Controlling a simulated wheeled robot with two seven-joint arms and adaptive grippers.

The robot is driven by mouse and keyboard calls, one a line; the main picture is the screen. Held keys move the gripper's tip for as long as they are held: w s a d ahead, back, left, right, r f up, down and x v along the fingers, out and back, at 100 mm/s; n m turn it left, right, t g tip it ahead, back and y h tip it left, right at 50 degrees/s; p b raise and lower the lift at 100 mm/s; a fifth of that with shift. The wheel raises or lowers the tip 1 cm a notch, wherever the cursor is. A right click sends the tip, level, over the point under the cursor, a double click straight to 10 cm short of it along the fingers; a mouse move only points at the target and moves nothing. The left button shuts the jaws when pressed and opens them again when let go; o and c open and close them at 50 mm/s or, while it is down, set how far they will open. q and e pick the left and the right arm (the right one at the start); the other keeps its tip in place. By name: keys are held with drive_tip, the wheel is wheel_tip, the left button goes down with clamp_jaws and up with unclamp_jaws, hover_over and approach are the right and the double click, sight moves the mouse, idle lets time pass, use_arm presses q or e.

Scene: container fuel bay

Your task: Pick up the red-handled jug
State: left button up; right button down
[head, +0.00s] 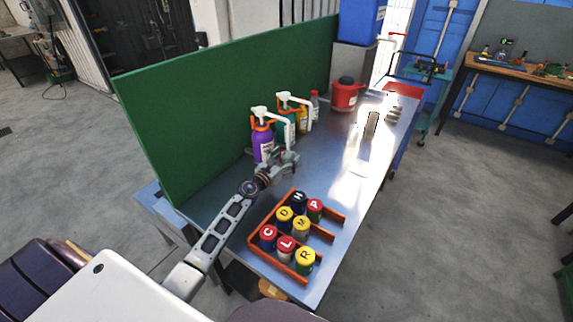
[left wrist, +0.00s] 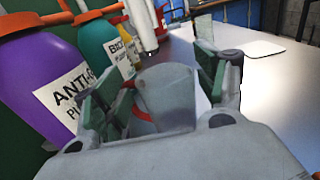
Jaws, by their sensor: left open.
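The red-handled jug (left wrist: 172,92) shows in the left wrist view as a pale translucent vessel with a red curved part on its left side. It stands between the two fingers of my left gripper (left wrist: 163,78), which is open around it. I cannot tell whether either finger touches it. In the head view my left gripper (head: 286,160) is low over the metal table (head: 325,160), just right of a purple bottle (head: 262,146). The jug is not clearly made out there, with the gripper over that spot. My right gripper is not in view.
Pump bottles, including a teal one (left wrist: 97,43), stand close left of my gripper along the green panel (head: 225,105). An orange rack (head: 256,243) of lettered jars is at the near end. A red can (head: 345,96) stands farther back. The table's right side is mostly clear.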

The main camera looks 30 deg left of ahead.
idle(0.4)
use_arm(q)
drive_tip(key=c, duration=1.6)
drive_tip(key=shift+o, duration=0.2)
drive_tip(key=shift+r, duration=0.3)
